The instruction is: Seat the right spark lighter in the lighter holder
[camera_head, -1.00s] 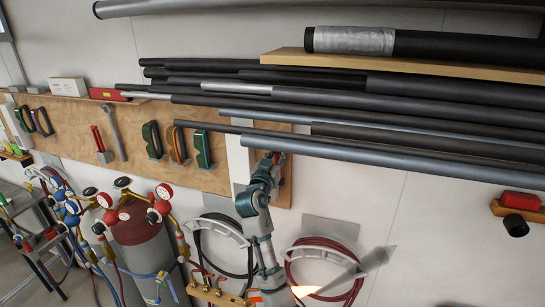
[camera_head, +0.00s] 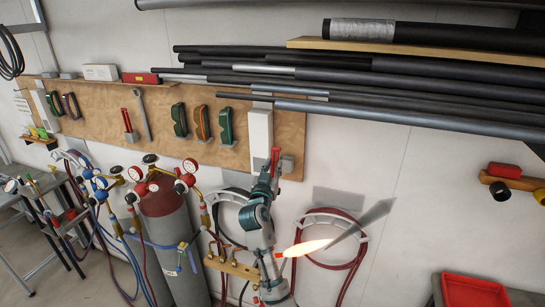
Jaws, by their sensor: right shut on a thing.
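My right gripper (camera_head: 268,182) is at the right end of the wooden wall board, shut on the right spark lighter (camera_head: 275,157). Only the lighter's red upper part shows above the jaws; the rest is hidden by the gripper. A grey lighter holder (camera_head: 287,164) is on the board just right of the lighter. Lighter and holder overlap in the picture, and I cannot tell whether they touch. Another red lighter (camera_head: 126,119) stands upright in a grey holder (camera_head: 131,137) at the board's left. My left gripper is not in view.
Several dark pipes (camera_head: 370,82) cross the wall above the board. Gas cylinders with gauges (camera_head: 175,235) stand lower left. Hose coils hang beside my arm. An orange flame (camera_head: 307,247) and grey cone (camera_head: 375,213) show right of it. A red tray (camera_head: 470,291) is lower right.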

